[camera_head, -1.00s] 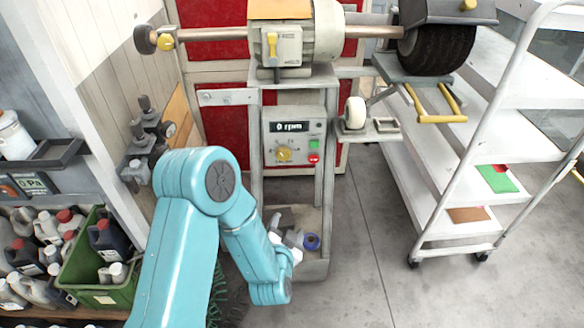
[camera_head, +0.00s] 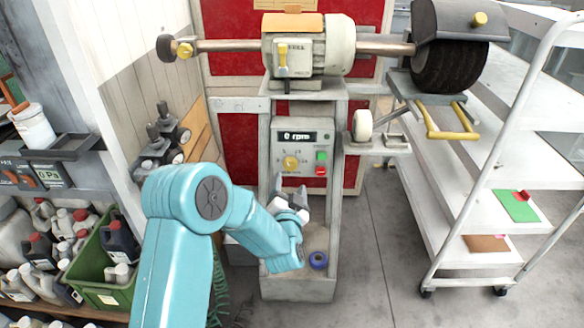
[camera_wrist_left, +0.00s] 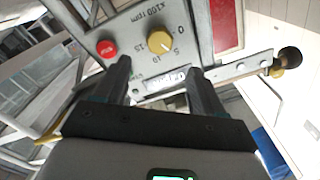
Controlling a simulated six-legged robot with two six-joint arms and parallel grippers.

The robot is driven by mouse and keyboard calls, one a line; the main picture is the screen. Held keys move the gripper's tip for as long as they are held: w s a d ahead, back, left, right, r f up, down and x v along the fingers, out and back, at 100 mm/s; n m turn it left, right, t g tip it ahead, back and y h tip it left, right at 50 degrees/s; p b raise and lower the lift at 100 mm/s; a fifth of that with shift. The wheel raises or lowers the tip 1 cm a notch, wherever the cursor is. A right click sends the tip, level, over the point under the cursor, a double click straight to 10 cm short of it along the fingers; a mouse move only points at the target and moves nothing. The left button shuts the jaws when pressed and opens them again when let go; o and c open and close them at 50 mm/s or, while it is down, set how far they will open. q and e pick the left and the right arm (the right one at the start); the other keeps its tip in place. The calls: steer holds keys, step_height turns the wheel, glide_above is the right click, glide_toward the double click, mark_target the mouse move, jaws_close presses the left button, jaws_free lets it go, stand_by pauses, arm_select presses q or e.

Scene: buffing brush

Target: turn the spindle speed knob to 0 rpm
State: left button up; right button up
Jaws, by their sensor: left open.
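The yellow spindle speed knob (camera_head: 290,162) is on the grey control panel (camera_head: 281,143) under the motor. The display (camera_head: 296,136) above it reads 0 rpm. My left gripper (camera_head: 290,191) is open and empty just below the knob in the head view. In the left wrist view, the knob (camera_wrist_left: 159,42) shows just beyond the gap between the open fingers (camera_wrist_left: 159,70), with no visible contact. Scale numbers surround it, marked x100 rpm; its pointer direction is too small to read surely. My right gripper is not in view.
A red button (camera_head: 321,170) and a green button (camera_head: 321,156) sit right of the knob. The buffing motor (camera_head: 310,45) and its shaft are above. A blue roll (camera_head: 318,260) lies on the stand's lower shelf. A white cart (camera_head: 480,190) stands at right.

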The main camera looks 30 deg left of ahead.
mark_target(291, 166)
arm_select(q)
steer(key=x, duration=0.8)
steer(key=shift+w+a+f+p, duration=0.1)
steer(key=shift+w+p, duration=0.15)
steer(key=shift+p, duration=0.05)
steer(key=c, duration=1.1)
